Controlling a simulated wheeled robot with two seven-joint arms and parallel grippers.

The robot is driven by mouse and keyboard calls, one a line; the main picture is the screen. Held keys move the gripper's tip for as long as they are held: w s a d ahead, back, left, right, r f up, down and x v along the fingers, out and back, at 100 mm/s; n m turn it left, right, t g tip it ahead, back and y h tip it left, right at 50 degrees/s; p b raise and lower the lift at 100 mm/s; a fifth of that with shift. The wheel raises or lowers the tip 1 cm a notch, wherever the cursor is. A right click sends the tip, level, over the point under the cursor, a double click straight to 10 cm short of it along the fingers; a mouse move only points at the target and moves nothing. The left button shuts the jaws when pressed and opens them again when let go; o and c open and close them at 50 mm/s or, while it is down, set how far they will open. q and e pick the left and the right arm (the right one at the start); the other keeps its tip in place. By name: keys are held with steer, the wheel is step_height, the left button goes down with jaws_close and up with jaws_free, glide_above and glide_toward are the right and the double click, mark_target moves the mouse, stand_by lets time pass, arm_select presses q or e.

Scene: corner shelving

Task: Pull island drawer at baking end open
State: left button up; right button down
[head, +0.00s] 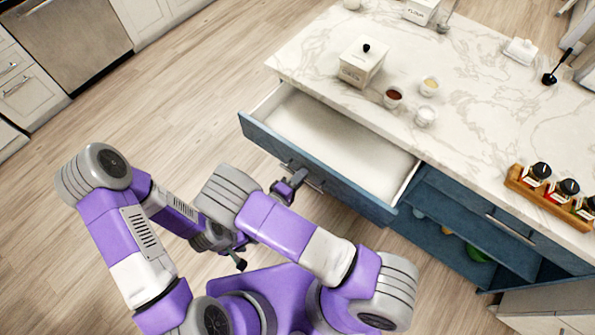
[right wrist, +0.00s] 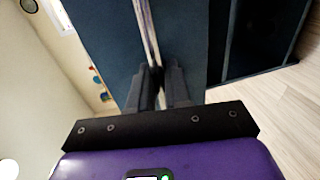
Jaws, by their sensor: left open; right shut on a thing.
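The blue-fronted island drawer (head: 352,194) stands pulled out from under the marble top, and its pale, empty inside (head: 330,140) shows. My right gripper (head: 293,183) is at the drawer's metal handle (head: 314,183) and is shut on it. In the right wrist view its dark fingers (right wrist: 165,88) close around the handle bar (right wrist: 148,35) in front of the blue drawer front (right wrist: 190,40). My left gripper (head: 238,258) is open and empty, low beside my body and apart from the drawer. My right forearm partly hides it.
On the marble island top (head: 480,110) stand a white canister (head: 362,64), small bowls (head: 393,97) and a wooden rack (head: 545,196) of jars. Open blue shelving (head: 450,225) lies right of the drawer. The wood floor at left (head: 150,100) is clear.

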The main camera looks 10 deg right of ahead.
steer(key=shift+s+a, duration=0.1)
steer(key=shift+s, duration=0.05)
steer(key=c, duration=1.3)
jaws_free()
